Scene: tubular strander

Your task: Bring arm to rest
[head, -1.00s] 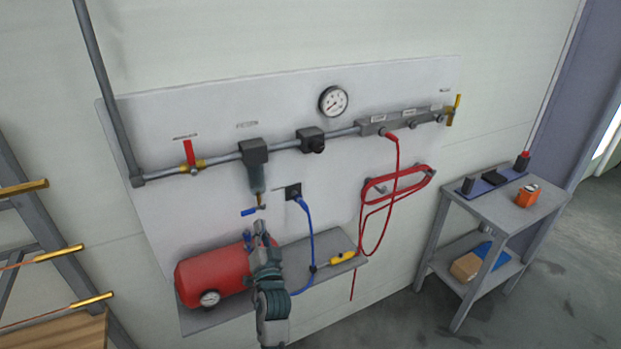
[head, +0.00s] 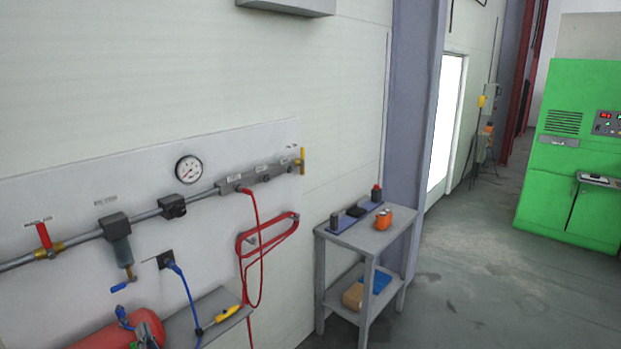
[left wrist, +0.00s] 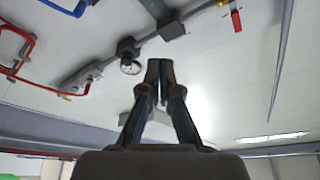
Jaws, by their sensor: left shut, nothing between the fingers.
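My left gripper (head: 140,335) shows only in part at the bottom edge of the head view, in front of the red tank (head: 105,338). In the left wrist view its two dark fingers (left wrist: 160,75) are together at the tips, with nothing between them. The fingers point up toward the wall panel with its pipe and gauge. Most of my left arm is out of the head view. My right gripper does not show.
The wall panel (head: 60,200) carries a pipe, a filter (head: 118,240), a gauge (head: 189,169) and a red coiled hose (head: 268,236). A grey trolley (head: 352,240) stands to its right. Open floor (head: 460,300) lies before the green cabinet (head: 575,150).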

